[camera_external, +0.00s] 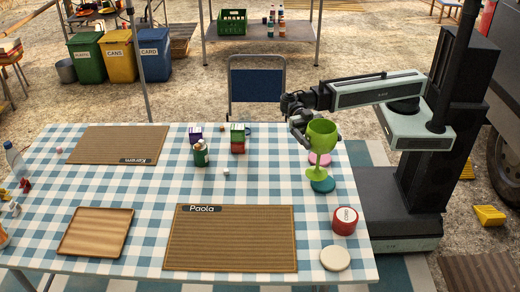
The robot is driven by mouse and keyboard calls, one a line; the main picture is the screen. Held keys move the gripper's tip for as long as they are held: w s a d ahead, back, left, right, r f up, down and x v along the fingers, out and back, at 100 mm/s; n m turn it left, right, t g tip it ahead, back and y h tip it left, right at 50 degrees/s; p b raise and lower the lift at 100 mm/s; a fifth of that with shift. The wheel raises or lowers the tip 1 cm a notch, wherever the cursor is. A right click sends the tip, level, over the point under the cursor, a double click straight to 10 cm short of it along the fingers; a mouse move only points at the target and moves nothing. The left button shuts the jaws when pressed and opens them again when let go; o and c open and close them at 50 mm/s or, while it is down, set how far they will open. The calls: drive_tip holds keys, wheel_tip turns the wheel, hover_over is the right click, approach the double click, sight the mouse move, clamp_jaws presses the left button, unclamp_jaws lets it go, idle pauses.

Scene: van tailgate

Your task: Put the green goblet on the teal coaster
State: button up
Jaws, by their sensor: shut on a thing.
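The green goblet (321,136) is upright at the right end of the checked table. My gripper (303,124) is shut on the goblet at its left side, near the bowl. The teal coaster (323,186) lies on the cloth just below the goblet in the picture. The goblet's foot covers the coaster's far part in this view. I cannot tell whether the foot touches the coaster or hangs above it.
A pink coaster (325,160) lies behind the goblet's stem. A red tin (344,221) and a cream disc (335,258) are nearer the front. A green bottle (201,154) and small boxes (238,138) stand left. The Paola mat (230,240) is empty.

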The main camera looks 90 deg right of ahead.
drive_tip(key=shift+f, duration=0.1)
wheel_tip(320, 180, down, 4)
drive_tip(key=b, duration=0.4)
drive_tip(key=shift+f, duration=0.1)
drive_tip(key=o, duration=1.1)
drive_tip(key=shift+r+p, duration=0.4)
drive_tip(key=v, duration=1.2)
drive_tip(key=shift+f, duration=0.15)
